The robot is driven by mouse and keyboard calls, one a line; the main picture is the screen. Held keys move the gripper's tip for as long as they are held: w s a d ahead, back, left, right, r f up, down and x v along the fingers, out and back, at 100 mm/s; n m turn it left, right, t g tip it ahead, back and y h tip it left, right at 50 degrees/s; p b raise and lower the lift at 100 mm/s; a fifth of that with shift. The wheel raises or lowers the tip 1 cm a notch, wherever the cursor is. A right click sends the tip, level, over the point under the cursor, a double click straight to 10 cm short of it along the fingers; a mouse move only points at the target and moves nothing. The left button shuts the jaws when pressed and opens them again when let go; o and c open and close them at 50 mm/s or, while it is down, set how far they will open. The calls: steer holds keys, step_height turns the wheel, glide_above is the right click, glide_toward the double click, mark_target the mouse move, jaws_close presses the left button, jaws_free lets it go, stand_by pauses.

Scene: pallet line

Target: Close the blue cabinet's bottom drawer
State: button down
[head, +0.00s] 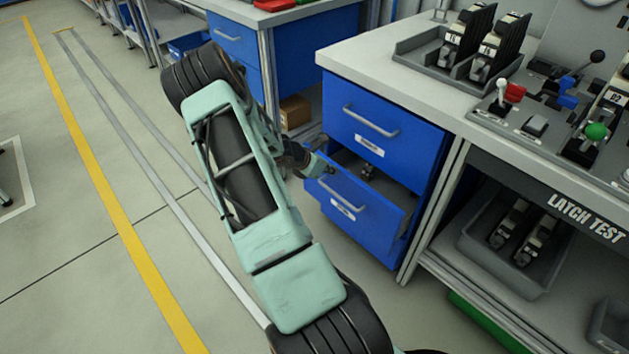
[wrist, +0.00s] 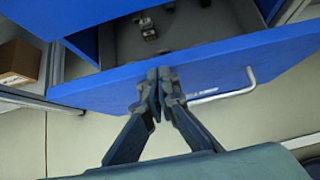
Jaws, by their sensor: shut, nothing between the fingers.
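The blue cabinet (head: 436,165) stands under the right-hand workbench. Its bottom drawer (head: 377,220) is pulled partly out, and small dark parts (head: 368,172) lie inside. The drawer's grey handle (head: 341,196) is on its front. The top drawer (head: 362,127) looks closed. My gripper (head: 326,171) is at the upper left corner of the bottom drawer's front. In the wrist view, my gripper's fingers (wrist: 159,77) are shut and empty at the drawer front (wrist: 235,68). I cannot tell if they touch it. The handle (wrist: 225,94) is to their right.
The workbench top (head: 400,75) holds trays and levers above the cabinet. A grey bin (head: 480,244) sits on the shelf at right. A cardboard box (head: 294,111) lies on a shelf behind my gripper.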

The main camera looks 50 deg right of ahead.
steer(key=shift+s+d+p, duration=0.15)
steer(key=shift+d+p, duration=0.15)
steer(key=shift+d, duration=2.25)
